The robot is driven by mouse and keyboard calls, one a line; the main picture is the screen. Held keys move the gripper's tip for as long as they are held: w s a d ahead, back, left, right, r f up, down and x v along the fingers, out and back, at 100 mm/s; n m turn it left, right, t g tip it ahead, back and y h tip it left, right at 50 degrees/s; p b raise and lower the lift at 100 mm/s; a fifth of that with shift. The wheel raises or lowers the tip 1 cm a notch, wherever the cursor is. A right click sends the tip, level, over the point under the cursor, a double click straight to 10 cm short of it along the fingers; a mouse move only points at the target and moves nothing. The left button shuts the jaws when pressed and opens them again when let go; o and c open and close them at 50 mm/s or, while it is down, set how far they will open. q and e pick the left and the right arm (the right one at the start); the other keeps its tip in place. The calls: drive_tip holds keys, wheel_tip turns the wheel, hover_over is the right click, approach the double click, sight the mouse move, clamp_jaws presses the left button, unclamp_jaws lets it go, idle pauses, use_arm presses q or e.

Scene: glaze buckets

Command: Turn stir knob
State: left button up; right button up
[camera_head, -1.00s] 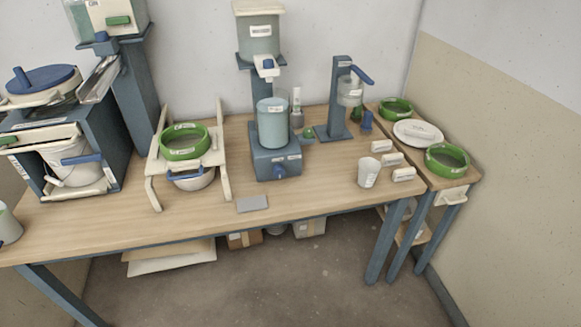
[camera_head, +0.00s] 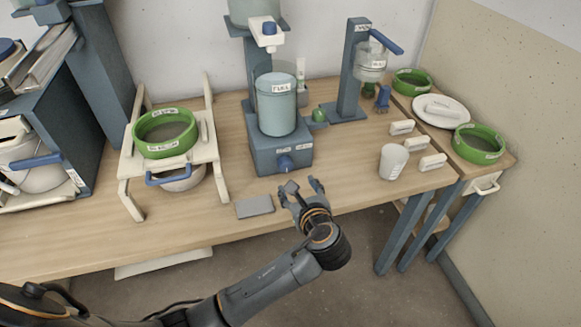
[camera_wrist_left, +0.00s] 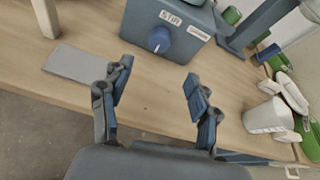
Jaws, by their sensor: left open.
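The stir knob (camera_head: 285,162) is a small blue knob on the front of the blue-grey stirrer base (camera_head: 262,158). In the left wrist view the knob (camera_wrist_left: 159,40) sits below a label reading STIR. A light teal container (camera_head: 276,105) stands on the base. My left gripper (camera_head: 301,187) is open and empty over the table's front edge, in front of and just below the knob, apart from it. In the left wrist view my left gripper's fingers (camera_wrist_left: 155,90) are spread, with the knob beyond them. My right gripper is not in view.
A grey flat plate (camera_head: 255,206) lies left of my gripper. A white cup (camera_head: 393,161) and small white blocks (camera_head: 432,162) stand to the right. A white stand (camera_head: 206,150) with a green sieve (camera_head: 165,133) is at the left.

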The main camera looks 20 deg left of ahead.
sight(287, 168)
use_arm(q)
drive_tip(key=x, duration=1.2)
drive_tip(key=shift+f, duration=0.15)
drive_tip(key=shift+s, duration=0.1)
drive_tip(key=shift+c, duration=0.2)
drive_tip(key=c, duration=1.1)
